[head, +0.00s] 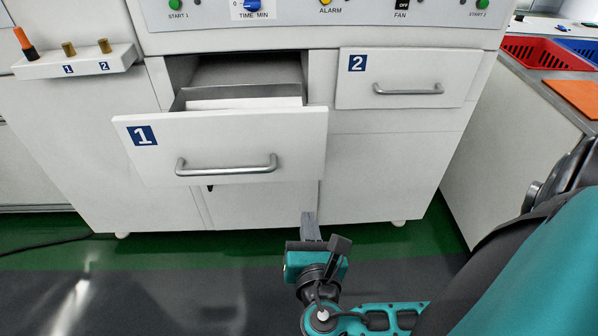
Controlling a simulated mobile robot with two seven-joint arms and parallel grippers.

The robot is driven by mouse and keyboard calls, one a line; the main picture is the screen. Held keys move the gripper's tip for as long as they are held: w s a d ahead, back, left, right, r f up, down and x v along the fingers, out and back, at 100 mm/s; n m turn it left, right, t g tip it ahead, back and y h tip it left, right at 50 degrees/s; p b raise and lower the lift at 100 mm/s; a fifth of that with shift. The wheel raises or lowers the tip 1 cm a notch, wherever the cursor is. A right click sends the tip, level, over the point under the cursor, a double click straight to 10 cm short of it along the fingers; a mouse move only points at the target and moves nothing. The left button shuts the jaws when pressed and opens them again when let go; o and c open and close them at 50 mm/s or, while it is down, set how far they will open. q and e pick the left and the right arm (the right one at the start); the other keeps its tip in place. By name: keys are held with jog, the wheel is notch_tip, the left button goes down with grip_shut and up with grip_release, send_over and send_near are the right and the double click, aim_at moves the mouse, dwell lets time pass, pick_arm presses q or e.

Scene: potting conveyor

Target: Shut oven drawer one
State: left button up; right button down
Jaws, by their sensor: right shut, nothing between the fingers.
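Oven drawer one (240,145) is the white drawer marked with a blue "1" label. It is pulled out of the white cabinet, and its opening shows behind the front panel. A grey bar handle (227,166) runs across its front. My right gripper (310,218) is shut and empty. In the picture it is below the drawer's lower right corner, apart from the handle. How far it is from the drawer front is hard to tell. My left gripper is not in view.
Drawer two (410,78), with its own handle, is shut at the right. A control panel (320,16) with knobs and buttons is above. A small shelf (75,62) juts out at the left. A counter at the right holds a red crate (533,51) and an orange board (577,96).

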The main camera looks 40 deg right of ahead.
notch_tip(320, 180, up, 2)
jog(key=n+t+h, duration=0.1)
pick_arm(q)
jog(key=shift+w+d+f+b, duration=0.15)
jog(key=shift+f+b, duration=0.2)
jog(key=shift+b, duration=0.35)
pick_arm(e)
send_near(305, 154)
jog(key=x, duration=0.7)
jog(key=shift+f, duration=0.1)
